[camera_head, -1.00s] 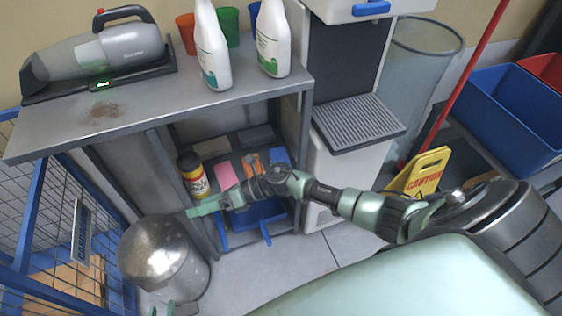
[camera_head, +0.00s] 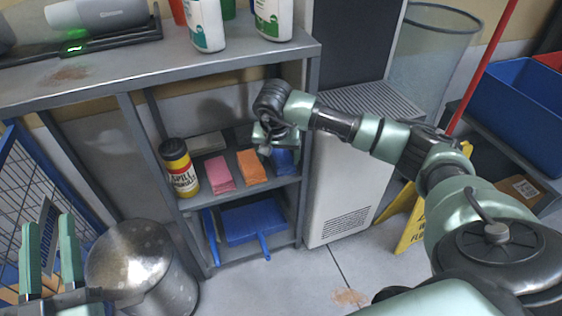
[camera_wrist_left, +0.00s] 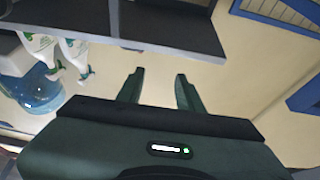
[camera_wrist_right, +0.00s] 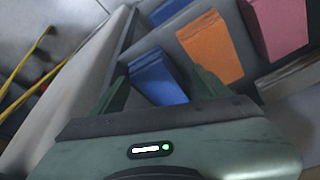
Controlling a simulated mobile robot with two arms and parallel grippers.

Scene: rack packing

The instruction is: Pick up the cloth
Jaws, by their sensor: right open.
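Folded cloths sit in a row on the middle shelf: a pink cloth (camera_head: 219,174), an orange cloth (camera_head: 251,167) and a blue cloth (camera_head: 285,162). My right gripper (camera_head: 264,145) is open in front of the shelf, by the blue cloth and partly covering it. In the right wrist view the blue cloth (camera_wrist_right: 157,76) shows between the fingers of the right gripper (camera_wrist_right: 160,80), and the orange cloth (camera_wrist_right: 210,48) is beside them. Whether they touch cannot be told. My left gripper (camera_head: 50,240) is open and empty at the lower left, and shows in the left wrist view (camera_wrist_left: 159,78).
A yellow spill bottle (camera_head: 179,168) stands left of the cloths. A blue dustpan (camera_head: 240,222) is on the lower shelf. A metal bin (camera_head: 130,262) stands front left. The shelf's right post and a white cabinet (camera_head: 345,188) are close to my right arm.

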